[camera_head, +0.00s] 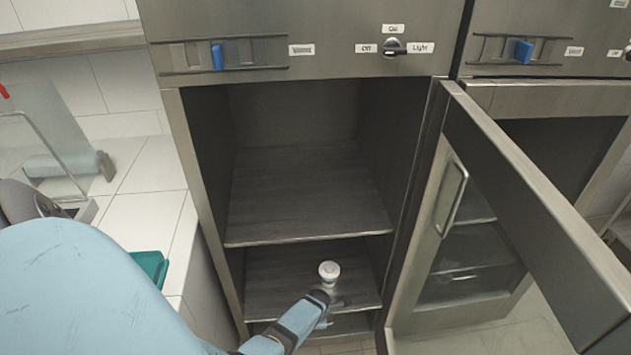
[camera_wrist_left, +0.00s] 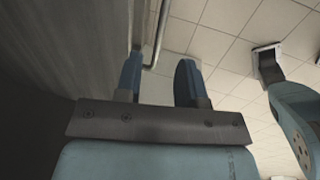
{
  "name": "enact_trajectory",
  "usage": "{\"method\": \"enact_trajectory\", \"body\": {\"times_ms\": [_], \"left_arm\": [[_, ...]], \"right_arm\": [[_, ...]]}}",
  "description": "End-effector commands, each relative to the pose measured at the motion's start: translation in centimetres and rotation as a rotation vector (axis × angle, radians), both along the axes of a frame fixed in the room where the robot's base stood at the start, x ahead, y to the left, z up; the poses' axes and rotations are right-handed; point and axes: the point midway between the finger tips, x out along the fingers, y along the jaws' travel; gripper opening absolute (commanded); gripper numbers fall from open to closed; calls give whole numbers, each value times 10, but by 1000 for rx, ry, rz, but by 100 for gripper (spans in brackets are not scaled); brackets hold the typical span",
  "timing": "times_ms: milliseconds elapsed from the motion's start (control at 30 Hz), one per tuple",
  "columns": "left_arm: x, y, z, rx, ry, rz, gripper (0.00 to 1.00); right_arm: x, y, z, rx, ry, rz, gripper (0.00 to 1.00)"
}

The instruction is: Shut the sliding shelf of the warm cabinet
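The warm cabinet (camera_head: 220,105) stands open in the head view. Its upper shelf (camera_head: 300,205) is a dark board inside the opening, with its front edge near the frame. A lower shelf (camera_head: 285,272) shows below it. I cannot tell how far either is slid out. A blue arm link of mine reaches in front of the lower shelf; its gripper is not clear there. In the left wrist view my left gripper (camera_wrist_left: 160,78) has its two blue fingers apart. A metal bar (camera_wrist_left: 160,35) runs beyond and partly between them. No grip on it shows. My right gripper is not in view.
The cabinet door (camera_head: 530,210) is swung open to the right, with a metal handle (camera_head: 455,200). A small white round-topped piece (camera_head: 329,270) shows before the lower shelf. A tiled counter (camera_head: 145,215) with a green container (camera_head: 152,266) is at the left.

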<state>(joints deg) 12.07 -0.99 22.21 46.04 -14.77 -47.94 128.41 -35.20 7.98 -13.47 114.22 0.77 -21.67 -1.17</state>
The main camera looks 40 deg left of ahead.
Motion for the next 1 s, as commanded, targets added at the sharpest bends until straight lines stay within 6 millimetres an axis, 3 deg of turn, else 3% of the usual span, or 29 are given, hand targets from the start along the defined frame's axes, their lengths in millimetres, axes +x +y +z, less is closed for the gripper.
{"method": "enact_trajectory", "body": {"times_ms": [33,267,667,833,1000], "left_arm": [[1,2,-17,1,0,-1,36],[5,7,-45,1,0,-1,36],[7,8,-49,1,0,-1,36],[7,8,-49,1,-1,0,0],[6,8,-49,1,-1,0,0]], "right_arm": [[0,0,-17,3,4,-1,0],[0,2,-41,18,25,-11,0],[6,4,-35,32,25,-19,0],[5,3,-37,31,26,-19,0],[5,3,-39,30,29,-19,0]]}}
